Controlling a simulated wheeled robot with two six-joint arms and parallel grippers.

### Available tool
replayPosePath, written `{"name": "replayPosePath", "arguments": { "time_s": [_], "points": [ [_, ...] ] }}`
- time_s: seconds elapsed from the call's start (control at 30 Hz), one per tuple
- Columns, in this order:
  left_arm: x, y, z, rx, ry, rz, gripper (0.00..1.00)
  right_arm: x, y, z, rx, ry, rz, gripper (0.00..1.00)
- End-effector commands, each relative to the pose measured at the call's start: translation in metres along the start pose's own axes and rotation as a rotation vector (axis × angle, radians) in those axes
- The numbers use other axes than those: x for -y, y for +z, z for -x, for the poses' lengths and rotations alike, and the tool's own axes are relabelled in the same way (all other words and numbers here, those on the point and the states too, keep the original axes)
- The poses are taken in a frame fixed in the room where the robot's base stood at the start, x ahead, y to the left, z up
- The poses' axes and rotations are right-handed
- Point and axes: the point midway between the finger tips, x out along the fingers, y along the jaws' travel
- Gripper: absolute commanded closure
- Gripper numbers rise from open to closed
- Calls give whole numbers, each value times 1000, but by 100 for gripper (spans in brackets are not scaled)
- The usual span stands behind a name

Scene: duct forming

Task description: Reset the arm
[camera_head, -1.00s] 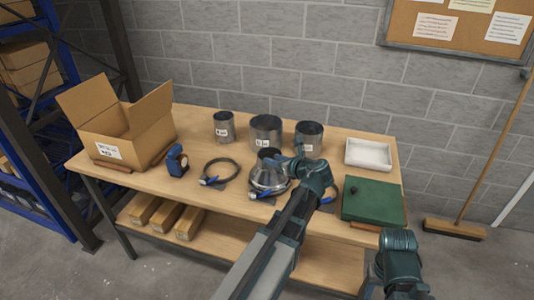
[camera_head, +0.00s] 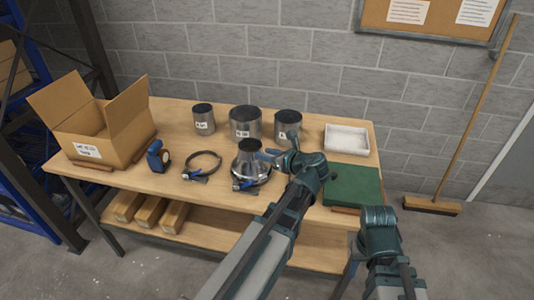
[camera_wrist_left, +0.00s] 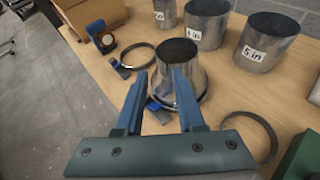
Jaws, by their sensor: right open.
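My left gripper (camera_head: 277,147) is over the workbench (camera_head: 130,182), just right of the top of a silver cone-shaped duct reducer (camera_head: 248,168). In the left wrist view, its two blue fingers (camera_wrist_left: 159,90) are spread apart with nothing gripped. The reducer (camera_wrist_left: 182,75) shows beyond and between them, standing wide end down with a blue handle at its base. A ring clamp with a blue handle (camera_head: 204,165) lies left of the reducer. Another ring (camera_wrist_left: 258,135) lies to the right in the wrist view. My right gripper (camera_head: 346,272) hangs low in front of the bench; its fingers are mostly hidden.
Three labelled metal cylinders (camera_head: 245,122) stand behind the reducer. A cardboard box (camera_head: 105,140) and a blue tape dispenser (camera_head: 158,157) are at the left. A white tray (camera_head: 346,139) and green case (camera_head: 352,186) are at the right. A broom (camera_head: 432,206) leans against the wall.

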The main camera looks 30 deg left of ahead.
Motion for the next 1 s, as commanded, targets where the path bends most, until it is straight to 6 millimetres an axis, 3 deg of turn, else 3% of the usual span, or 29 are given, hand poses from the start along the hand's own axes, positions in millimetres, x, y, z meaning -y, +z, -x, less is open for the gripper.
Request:
{"name": "replayPosePath", "arguments": {
  "time_s": [0.27,0.37,0.43,0.63,0.8,1.0],
  "points": [
    [0,-4,2,-13,-1,25,62,0,0,0,0,0,0,50],
    [-2,-22,12,-76,-1,143,62,0,0,0,0,0,0,50],
    [-3,-44,25,-159,8,291,62,0,0,0,0,0,0,50],
    [-9,-126,83,-460,155,804,62,0,0,0,0,0,0,50],
    [-20,-187,145,-667,412,1164,62,0,0,0,0,0,0,50],
    [-36,-231,206,-779,731,1414,62,0,0,0,0,0,0,50]
  ]
}}
